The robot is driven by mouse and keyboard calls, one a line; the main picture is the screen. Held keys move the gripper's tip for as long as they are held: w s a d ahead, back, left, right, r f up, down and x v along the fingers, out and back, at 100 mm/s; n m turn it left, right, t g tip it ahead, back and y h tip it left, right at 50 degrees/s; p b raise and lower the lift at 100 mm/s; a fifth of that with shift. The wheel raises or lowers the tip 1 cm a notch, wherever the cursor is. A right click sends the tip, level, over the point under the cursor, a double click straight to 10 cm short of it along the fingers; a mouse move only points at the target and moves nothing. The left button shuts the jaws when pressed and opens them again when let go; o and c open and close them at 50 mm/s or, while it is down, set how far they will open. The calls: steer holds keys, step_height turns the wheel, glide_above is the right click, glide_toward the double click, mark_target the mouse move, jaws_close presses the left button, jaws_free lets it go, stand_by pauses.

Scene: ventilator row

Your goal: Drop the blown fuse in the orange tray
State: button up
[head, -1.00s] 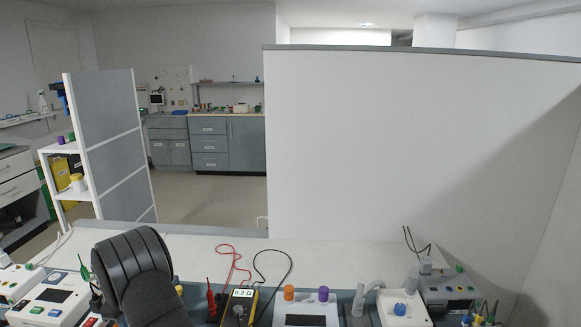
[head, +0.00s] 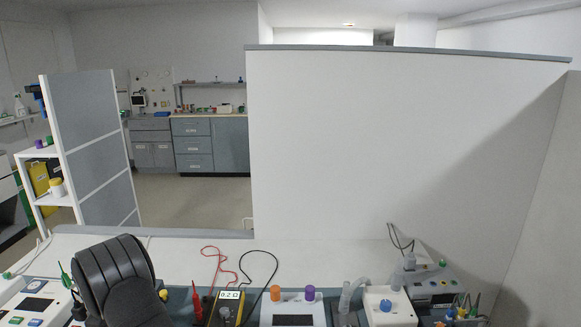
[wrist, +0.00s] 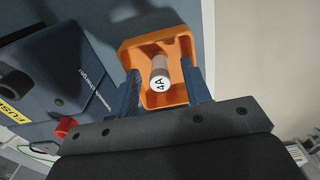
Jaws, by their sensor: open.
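The orange tray (wrist: 128,50) shows in the wrist view on a blue-grey surface, ahead of my gripper. A fuse (wrist: 159,68) with a brownish body and a white end marked 4A appears inside the tray's outline. My gripper (wrist: 160,76) is open, its two blue fingers on either side of the fuse with gaps between. The fuse looks apart from both fingers; I cannot tell exactly how it rests in the tray. The head view shows my dark arm, but neither the gripper, the fuse nor the tray can be made out there.
A dark blue box (wrist: 55,80) with a yellow fuse label and a red knob (wrist: 67,127) stands close left of the tray. In the head view, a yellow meter (head: 228,308) with red and black leads and a white device (head: 292,312) stand along the bench (head: 330,258).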

step_height(320, 180, up, 17)
stand_by(0.4)
step_height(320, 180, down, 15)
steer(key=shift+r, duration=0.1)
stand_by(0.8)
